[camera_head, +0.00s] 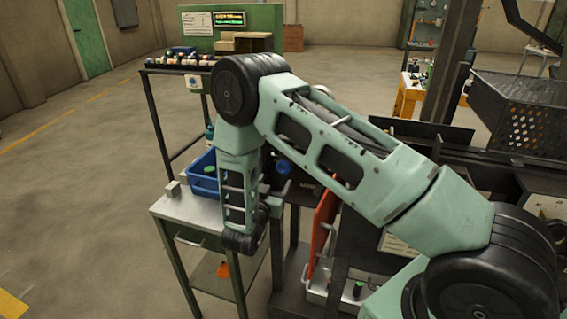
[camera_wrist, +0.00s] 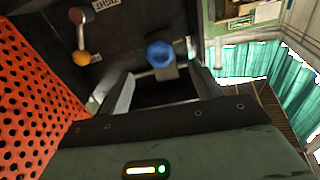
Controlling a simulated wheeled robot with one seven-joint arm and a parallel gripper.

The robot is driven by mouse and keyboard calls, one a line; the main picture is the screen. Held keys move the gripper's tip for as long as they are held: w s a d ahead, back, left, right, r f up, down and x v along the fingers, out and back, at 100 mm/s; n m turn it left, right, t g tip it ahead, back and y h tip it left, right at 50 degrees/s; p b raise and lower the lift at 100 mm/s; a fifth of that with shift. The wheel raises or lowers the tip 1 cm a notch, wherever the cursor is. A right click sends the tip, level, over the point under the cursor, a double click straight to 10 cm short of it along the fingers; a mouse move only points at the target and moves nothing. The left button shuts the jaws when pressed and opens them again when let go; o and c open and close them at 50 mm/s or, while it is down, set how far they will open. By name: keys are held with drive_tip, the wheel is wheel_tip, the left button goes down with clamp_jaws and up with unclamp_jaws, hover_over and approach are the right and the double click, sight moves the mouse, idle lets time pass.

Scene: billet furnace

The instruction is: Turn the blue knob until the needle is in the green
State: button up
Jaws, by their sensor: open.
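The blue knob (camera_wrist: 160,54) shows in the wrist view on a dark panel, just beyond and between my fingertips. My gripper (camera_wrist: 162,85) is open, with one finger on each side below the knob. I see no finger touching it, and nothing is held. In the head view a blue round part, likely the same knob (camera_head: 284,167), shows on the dark panel just right of my forearm. I cannot make out a gauge, needle or green zone in either view.
An orange perforated sheet (camera_wrist: 30,90) stands close on the left. In the head view, a blue bin (camera_head: 203,183) stands on a metal side table (camera_head: 190,212). Open floor lies to the left.

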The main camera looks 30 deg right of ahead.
sight(282, 169)
drive_tip(key=p+x, duration=0.2)
drive_tip(key=x, duration=0.8)
drive_tip(key=shift+w+d, duration=0.1)
drive_tip(key=c, duration=1)
